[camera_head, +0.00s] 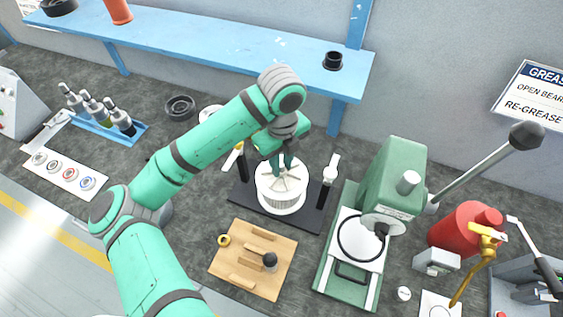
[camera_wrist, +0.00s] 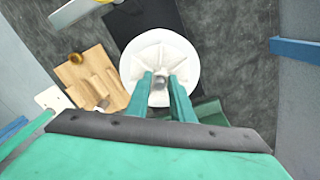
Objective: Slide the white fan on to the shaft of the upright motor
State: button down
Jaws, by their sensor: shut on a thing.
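The white fan (camera_head: 283,197) is a round, ribbed drum with spokes across its top. It is over the black base plate (camera_head: 245,197), between its two upright posts; I cannot tell whether it touches the plate. My gripper (camera_head: 283,172) points down and is shut on the hub of the fan. In the wrist view the fan (camera_wrist: 188,62) is below my fingers (camera_wrist: 160,82), which hide part of its middle. A small dark upright cylinder (camera_head: 270,260), apparently the motor, stands on the wooden board (camera_head: 232,265). Its shaft is too small to make out.
A brass ring (camera_head: 224,240) lies on the board. A green press (camera_head: 395,175) with a long lever stands to the right, near a red can (camera_head: 465,228). Bottles in a blue tray (camera_head: 128,136) are at the left. A blue shelf (camera_head: 230,45) runs behind.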

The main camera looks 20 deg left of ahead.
jog(key=c, duration=1.5)
grip_release()
jog(key=shift+o, duration=0.2)
notch_tip(320, 180, up, 11)
jog(key=shift+f, duration=0.15)
